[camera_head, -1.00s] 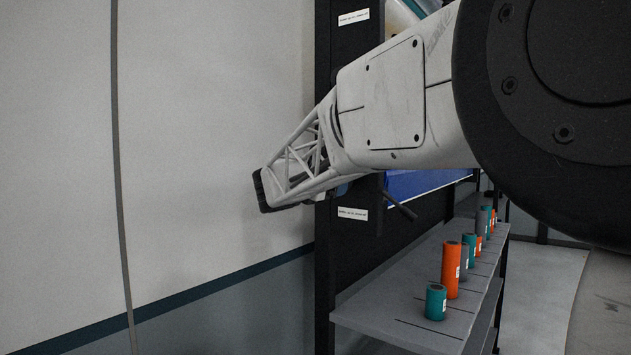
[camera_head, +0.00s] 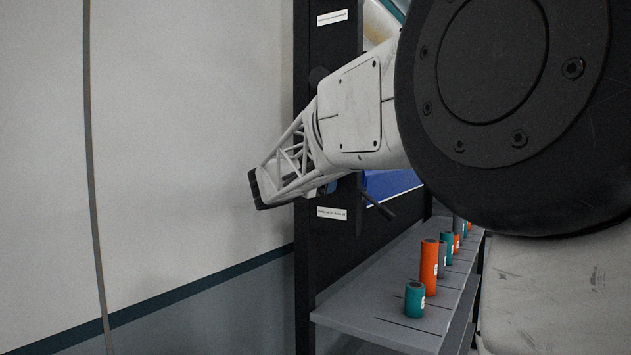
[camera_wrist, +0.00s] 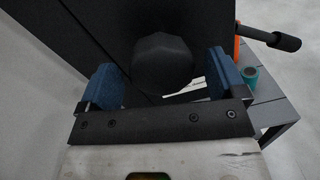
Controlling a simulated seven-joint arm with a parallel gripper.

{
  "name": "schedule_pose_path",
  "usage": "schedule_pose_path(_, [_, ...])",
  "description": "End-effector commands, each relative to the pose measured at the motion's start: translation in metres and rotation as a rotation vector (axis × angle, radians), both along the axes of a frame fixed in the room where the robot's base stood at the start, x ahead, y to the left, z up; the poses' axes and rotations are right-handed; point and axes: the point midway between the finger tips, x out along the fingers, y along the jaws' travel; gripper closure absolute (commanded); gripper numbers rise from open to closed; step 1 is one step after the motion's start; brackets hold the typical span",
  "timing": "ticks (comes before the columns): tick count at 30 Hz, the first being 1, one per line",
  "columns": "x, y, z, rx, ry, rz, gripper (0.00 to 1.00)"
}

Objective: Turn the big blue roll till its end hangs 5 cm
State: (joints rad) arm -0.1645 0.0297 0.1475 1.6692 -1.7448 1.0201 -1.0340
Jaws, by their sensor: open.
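My gripper (camera_wrist: 164,80) is open in the wrist view, with its two blue finger pads apart. A dark faceted knob (camera_wrist: 163,62) shows between the pads; I cannot tell whether they touch it. A black crank handle (camera_wrist: 284,41) sticks out beyond the right pad; a dark handle also shows beside the rack in the head view (camera_head: 378,201). A patch of blue sheet (camera_head: 393,184), apparently the big blue roll's vinyl, shows behind the black rack upright (camera_head: 335,250). My arm and the upright hide the roll itself and the sheet's lower end.
A grey shelf (camera_head: 385,318) sticks out low beside the upright. It holds a teal roll (camera_head: 414,300), an orange roll (camera_head: 429,267) and several more behind. Another dark knob (camera_head: 318,76) sits higher on the upright. A pale wall with free room lies left.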

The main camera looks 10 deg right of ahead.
Motion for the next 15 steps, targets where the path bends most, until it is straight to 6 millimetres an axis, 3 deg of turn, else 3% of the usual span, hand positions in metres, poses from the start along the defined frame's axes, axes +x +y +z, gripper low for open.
schedule_pose_path(6, [0.013, -0.015, 0.000, -0.001, -0.001, 0.000, 0.10])
schedule_pose_path(15, [0.018, -0.020, 0.000, -0.001, -0.001, 0.000, 0.10])
